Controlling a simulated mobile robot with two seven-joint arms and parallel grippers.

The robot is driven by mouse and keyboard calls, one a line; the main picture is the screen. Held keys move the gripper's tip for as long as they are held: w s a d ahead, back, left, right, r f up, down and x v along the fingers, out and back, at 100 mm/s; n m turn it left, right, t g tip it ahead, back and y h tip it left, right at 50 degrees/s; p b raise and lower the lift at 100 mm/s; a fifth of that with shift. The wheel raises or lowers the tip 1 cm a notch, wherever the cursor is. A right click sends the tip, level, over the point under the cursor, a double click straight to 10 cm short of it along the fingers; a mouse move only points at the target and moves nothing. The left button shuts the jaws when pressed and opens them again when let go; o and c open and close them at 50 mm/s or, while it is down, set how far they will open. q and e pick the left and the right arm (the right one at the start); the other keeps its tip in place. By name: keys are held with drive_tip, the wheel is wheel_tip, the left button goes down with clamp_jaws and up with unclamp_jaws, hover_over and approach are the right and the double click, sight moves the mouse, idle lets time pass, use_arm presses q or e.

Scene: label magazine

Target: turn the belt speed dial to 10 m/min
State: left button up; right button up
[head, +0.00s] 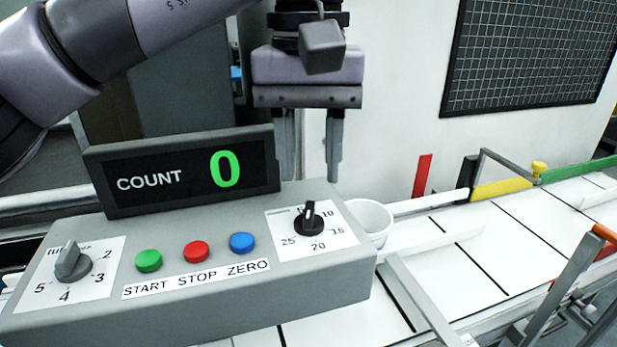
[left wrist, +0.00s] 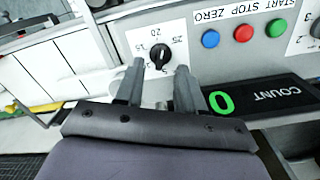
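The belt speed dial (head: 309,217) is a black knob on a white plate at the right end of the grey console. Its white pointer line faces the back of the console, left of the 10 mark, near a partly hidden label. The marks 10, 15, 20 and 25 show around it. The dial (left wrist: 160,57) also shows in the left wrist view, just beyond the fingertips. My left gripper (head: 312,174) is open and empty, pointing down above and behind the dial. In the left wrist view the fingers (left wrist: 159,72) are apart, with nothing between them. My right gripper is not in view.
The count display (head: 180,172) reads 0 and stands left of the gripper. Green (head: 148,261), red (head: 196,252) and blue (head: 242,243) buttons and a grey dial (head: 73,262) lie further left. A white cup (head: 371,222) stands right of the console, beside the conveyor (head: 470,262).

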sight(308, 215)
use_arm(q)
drive_tip(key=shift+w+a+r, duration=0.1)
drive_tip(key=shift+w+r, duration=0.1)
drive_tip(key=shift+f, duration=0.15)
wheel_tip(308, 215, down, 7)
drive_tip(key=shift+s+r, duration=0.1)
drive_tip(key=shift+r, duration=0.1)
clamp_jaws()
